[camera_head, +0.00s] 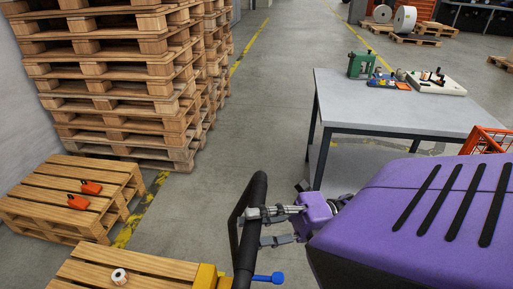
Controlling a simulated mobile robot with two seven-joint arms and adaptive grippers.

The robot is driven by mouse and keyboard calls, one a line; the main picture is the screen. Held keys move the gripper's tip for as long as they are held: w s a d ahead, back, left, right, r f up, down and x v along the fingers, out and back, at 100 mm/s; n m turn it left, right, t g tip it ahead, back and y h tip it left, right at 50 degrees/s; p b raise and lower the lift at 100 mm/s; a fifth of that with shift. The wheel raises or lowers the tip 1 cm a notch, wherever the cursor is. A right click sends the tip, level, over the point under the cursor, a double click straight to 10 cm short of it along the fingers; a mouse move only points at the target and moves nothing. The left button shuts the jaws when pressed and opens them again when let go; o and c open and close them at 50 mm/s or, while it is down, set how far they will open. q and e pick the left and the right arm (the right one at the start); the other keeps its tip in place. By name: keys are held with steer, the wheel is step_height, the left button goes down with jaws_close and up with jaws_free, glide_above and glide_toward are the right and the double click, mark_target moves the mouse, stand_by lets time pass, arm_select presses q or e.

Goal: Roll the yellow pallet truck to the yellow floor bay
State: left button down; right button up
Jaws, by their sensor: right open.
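The yellow pallet truck shows at the bottom centre as a yellow body part (206,277), cut off by the lower edge. Its black looped handle (250,190) rises above it, and a blue lever (268,278) sticks out to the right. My right gripper (257,228) is open at the right side of the handle, its fingers pointing left. The upper finger overlaps the handle bar in the picture; I cannot tell whether it touches. My left gripper is out of view. Yellow floor lines (142,211) show, but I cannot identify a yellow bay for certain.
A wooden pallet (135,268) with a white roll (119,277) lies beside the truck. Another pallet (55,190) carries orange tools. Tall pallet stacks (110,75) stand at left. A grey table (400,110) stands at right, near an orange crate (487,140). The middle aisle is clear.

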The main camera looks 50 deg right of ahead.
steer(key=shift+d, duration=0.1)
steer(key=v, duration=1.2)
steer(key=shift+r, duration=0.1)
stand_by(0.5)
